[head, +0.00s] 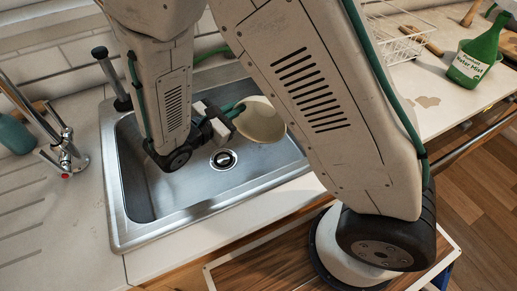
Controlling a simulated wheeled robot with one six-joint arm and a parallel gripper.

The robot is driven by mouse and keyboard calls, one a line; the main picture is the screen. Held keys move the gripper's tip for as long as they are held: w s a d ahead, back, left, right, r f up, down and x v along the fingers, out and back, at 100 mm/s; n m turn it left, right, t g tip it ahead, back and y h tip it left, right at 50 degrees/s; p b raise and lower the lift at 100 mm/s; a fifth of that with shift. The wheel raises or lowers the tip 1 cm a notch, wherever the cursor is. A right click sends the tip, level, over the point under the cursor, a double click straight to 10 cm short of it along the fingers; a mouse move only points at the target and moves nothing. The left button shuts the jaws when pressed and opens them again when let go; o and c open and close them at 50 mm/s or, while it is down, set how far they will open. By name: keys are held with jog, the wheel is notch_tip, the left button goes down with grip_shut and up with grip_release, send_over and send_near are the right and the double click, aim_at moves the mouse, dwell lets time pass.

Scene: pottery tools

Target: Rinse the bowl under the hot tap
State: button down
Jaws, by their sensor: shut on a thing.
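A cream bowl (260,121) is held over the right part of the steel sink (140,196), tilted with its inside partly facing the camera. My gripper (232,112) is shut on the bowl's left rim; the fingertips are small and partly hidden. The tap (66,150) stands at the sink's left side, with a red mark on one handle (66,175). Its spout reaches up to the left picture edge. The bowl is apart from the tap, to its right. No water shows.
A green spray bottle (477,55), a white wire rack (392,38) and a wooden-handled tool (422,40) are on the right counter. A teal object (14,135) stands at far left. My arm hides part of the sink. The sink's left front is clear around the drain (223,159).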

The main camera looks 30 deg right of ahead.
jog(key=s+a+m+h+b, duration=0.1)
jog(key=h, duration=0.1)
jog(key=s+a+m+t+h+b, duration=0.1)
jog(key=h, duration=0.1)
jog(key=s+a+f+m+h+b, duration=0.1)
jog(key=s+a+h, duration=0.1)
jog(key=shift+t, duration=0.4)
dwell(0.5)
jog(key=shift+b, duration=0.9)
